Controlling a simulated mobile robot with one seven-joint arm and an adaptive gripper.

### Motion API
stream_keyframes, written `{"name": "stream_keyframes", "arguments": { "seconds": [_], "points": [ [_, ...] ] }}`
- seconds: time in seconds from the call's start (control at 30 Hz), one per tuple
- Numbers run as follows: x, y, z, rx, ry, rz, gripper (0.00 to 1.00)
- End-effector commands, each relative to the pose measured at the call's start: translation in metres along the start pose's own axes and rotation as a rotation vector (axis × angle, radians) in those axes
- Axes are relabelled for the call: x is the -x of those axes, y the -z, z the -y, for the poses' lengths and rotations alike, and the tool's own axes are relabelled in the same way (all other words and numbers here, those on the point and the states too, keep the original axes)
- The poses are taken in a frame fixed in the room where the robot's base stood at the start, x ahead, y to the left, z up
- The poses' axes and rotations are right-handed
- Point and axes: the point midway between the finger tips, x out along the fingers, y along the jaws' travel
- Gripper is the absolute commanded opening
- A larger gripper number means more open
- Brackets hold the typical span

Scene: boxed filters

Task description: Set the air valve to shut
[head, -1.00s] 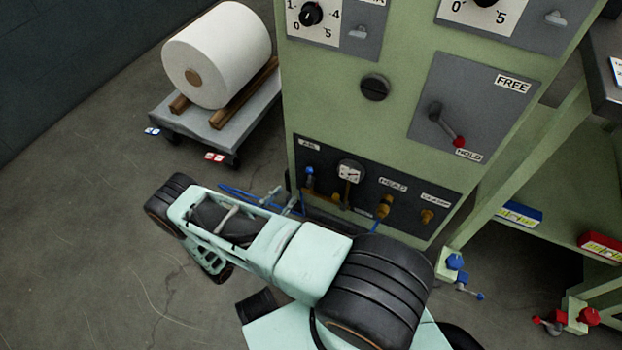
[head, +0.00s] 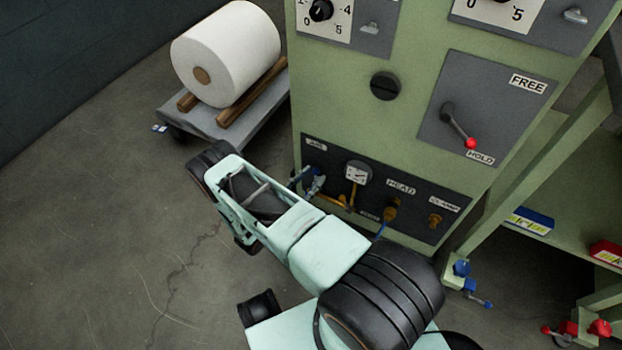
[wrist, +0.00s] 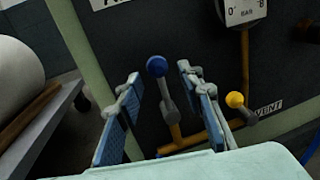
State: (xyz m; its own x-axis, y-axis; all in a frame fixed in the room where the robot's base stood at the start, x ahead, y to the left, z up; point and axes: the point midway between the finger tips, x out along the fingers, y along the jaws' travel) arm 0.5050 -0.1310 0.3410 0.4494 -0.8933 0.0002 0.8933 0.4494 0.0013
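The air valve's lever (wrist: 165,92) shows in the wrist view, with a blue ball knob on top and a grey stem running down to a brass pipe. It stands upright in the picture, slightly tilted. My gripper (wrist: 159,76) is open, with one blue-padded finger on each side of the lever and gaps between. I cannot tell how deep the fingertips reach. In the head view my gripper (head: 308,180) is at the left end of the dark lower panel (head: 410,213), below the AIR label (head: 316,145), and mostly hides the valve.
A pressure gauge (wrist: 242,10) and a yellow-knobbed vent valve (wrist: 236,100) are right of the air lever. HEAD (head: 391,208) and clamp (head: 435,221) fittings are farther right. A cart (head: 235,125) with a white roll (head: 226,55) stands left. The floor in front is open.

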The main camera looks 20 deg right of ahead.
Motion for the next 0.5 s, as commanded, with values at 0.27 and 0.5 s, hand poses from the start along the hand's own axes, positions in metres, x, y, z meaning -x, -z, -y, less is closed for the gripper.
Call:
{"name": "stream_keyframes", "arguments": {
  "seconds": [0.27,0.5],
  "points": [
    [0.0003,-0.0001,-0.0001,0.0,0.0,0.0,0.18],
    [0.0004,-0.0001,-0.0002,0.0,0.0,0.0,0.0]
  ]
}}
